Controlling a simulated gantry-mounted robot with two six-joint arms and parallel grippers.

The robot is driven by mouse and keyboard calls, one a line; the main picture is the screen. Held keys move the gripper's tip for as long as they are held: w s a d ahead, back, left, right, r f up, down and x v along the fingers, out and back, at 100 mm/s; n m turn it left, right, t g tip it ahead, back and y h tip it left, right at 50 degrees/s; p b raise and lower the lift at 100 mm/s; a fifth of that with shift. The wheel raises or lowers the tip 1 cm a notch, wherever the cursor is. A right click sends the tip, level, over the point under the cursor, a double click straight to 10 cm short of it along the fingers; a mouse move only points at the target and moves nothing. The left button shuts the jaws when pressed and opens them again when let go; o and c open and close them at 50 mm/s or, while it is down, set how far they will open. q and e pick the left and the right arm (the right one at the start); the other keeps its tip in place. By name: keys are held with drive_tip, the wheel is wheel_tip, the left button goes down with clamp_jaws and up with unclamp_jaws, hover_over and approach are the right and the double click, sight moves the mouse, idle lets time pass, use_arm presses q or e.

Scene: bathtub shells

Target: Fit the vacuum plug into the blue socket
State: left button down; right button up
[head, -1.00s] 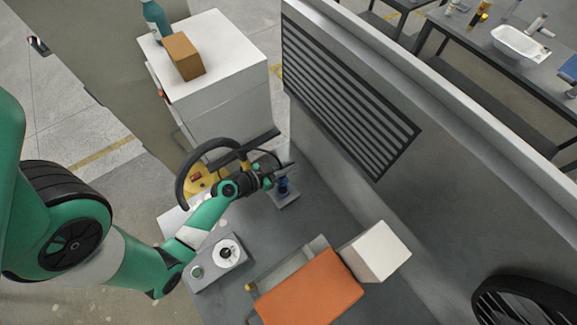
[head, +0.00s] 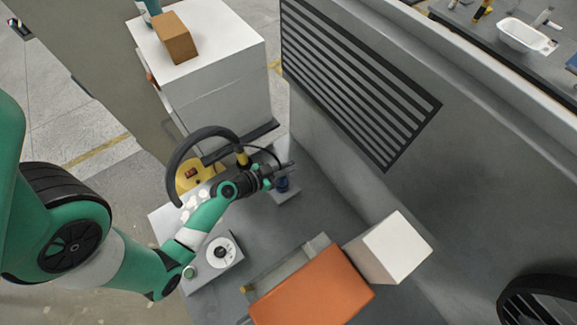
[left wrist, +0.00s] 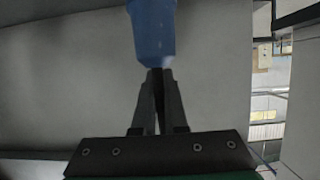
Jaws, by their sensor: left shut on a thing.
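The blue socket (head: 282,184) stands on a small grey base on the bench, near the grey wall. My left gripper (head: 286,169) is right above and beside it, with its fingers pointing toward the wall. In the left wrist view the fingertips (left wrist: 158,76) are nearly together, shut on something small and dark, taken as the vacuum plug. Its shape is mostly hidden. A blue body (left wrist: 153,30), likely the socket, comes close to the fingertips; I cannot tell whether they touch. The yellow vacuum (head: 193,173) has a thick black hose and a thin black cable reaching toward my gripper.
A grey box with a round white dial (head: 221,252) stands on the bench at the lower left. An orange-topped box (head: 315,290) and a white block (head: 390,246) are at the front. The vented wall (head: 360,85) bounds the far side. Bare bench lies between.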

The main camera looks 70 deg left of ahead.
use_arm(q)
drive_tip(key=shift+b, duration=0.55)
idle(1.2)
drive_tip(key=shift+f+b, duration=1.5)
drive_tip(key=c, duration=0.9)
unclamp_jaws()
drive_tip(key=shift+r, duration=0.1)
drive_tip(key=p+v, duration=0.7)
drive_tip(key=v, duration=0.4)
drive_tip(key=shift+s+r+p, duration=0.15)
drive_tip(key=shift+s+p, duration=0.1)
drive_tip(key=shift+p, duration=0.1)
